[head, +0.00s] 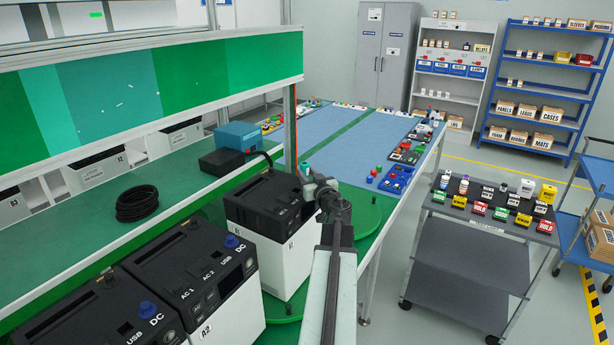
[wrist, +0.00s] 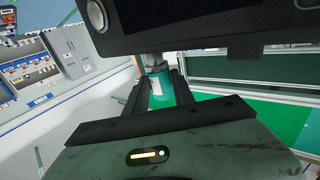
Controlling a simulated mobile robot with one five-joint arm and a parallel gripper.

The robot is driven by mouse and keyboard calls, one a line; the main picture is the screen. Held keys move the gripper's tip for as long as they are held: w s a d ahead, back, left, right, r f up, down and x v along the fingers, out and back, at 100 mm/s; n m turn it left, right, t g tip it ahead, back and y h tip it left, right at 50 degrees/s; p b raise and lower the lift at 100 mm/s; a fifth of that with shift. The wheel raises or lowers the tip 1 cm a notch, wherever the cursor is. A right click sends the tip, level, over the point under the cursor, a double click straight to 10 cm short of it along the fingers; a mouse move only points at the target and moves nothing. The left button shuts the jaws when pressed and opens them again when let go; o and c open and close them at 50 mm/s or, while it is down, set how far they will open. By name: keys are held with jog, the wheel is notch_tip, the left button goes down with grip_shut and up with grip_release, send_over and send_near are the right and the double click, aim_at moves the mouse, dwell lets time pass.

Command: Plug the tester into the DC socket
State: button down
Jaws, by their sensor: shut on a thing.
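My gripper (head: 318,183) is at the right side of the far white power unit with a black top (head: 265,205). It is shut on the tester, a green cylinder (wrist: 160,88) with a grey end, between the dark fingers in the wrist view. A bit of green (head: 305,168) shows at my gripper in the head view. The grey end points at a dark body (wrist: 200,22) close above; I cannot tell whether they touch. The far unit's DC socket cannot be made out. Two nearer units (head: 195,265) (head: 110,310) have blue knobs beside their DC labels.
The units stand on a green turntable (head: 365,222). A black cable coil (head: 137,203) and a teal box (head: 238,136) lie on the green bench at left. A long blue-topped table (head: 345,140) stands behind. A grey cart (head: 480,235) is at right.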

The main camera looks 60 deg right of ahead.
jog(key=shift+f+b, duration=1.35)
jog(key=shift+f, duration=0.05)
jog(key=c, duration=1)
grip_release()
jog(key=shift+r, duration=0.1)
jog(key=v, duration=0.7)
jog(key=shift+s+a, duration=0.25)
